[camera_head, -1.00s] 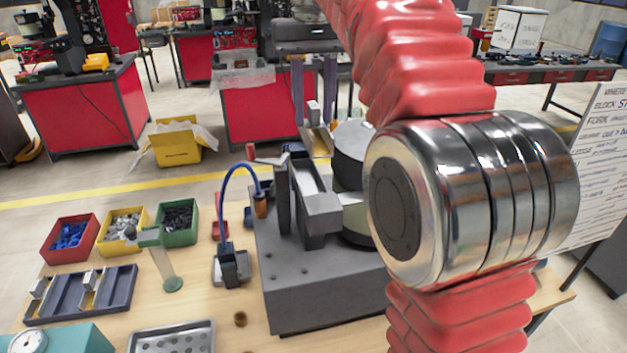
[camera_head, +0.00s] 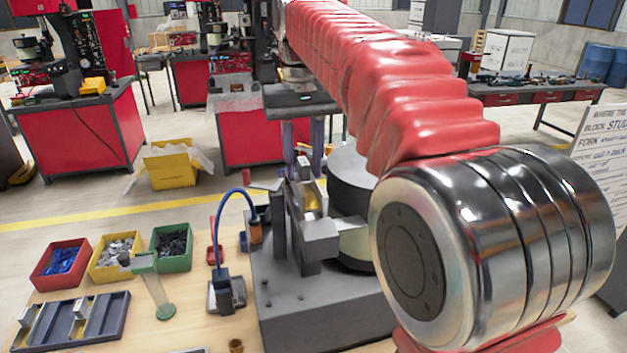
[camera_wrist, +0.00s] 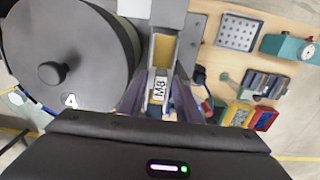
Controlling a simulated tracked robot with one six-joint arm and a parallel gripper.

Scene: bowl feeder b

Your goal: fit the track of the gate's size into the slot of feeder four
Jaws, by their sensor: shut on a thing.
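My gripper (camera_head: 303,150) is shut on a track (camera_head: 311,197), a brass-coloured strip with a pale end block. In the wrist view the block of the held track (camera_wrist: 159,88) reads M8, between my purple fingertips. Feeder four (camera_wrist: 68,70) has a dark round bowl with a 4 on its rim; it stands on a grey base (camera_head: 300,318) in the head view. The brass strip lies in line with the feeder's grey channel (camera_head: 318,240), seemingly between its walls. I cannot tell whether it is fully seated. A dark rack (camera_head: 105,318) at lower left holds other tracks.
A blue hose (camera_head: 222,205) arches up left of the channel. Red (camera_head: 60,262), yellow (camera_head: 115,255) and green (camera_head: 172,245) bins of parts stand at left. A green-grey device with a clear lever (camera_head: 155,285) is in front. A perforated tray (camera_wrist: 239,32) lies on the wooden table.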

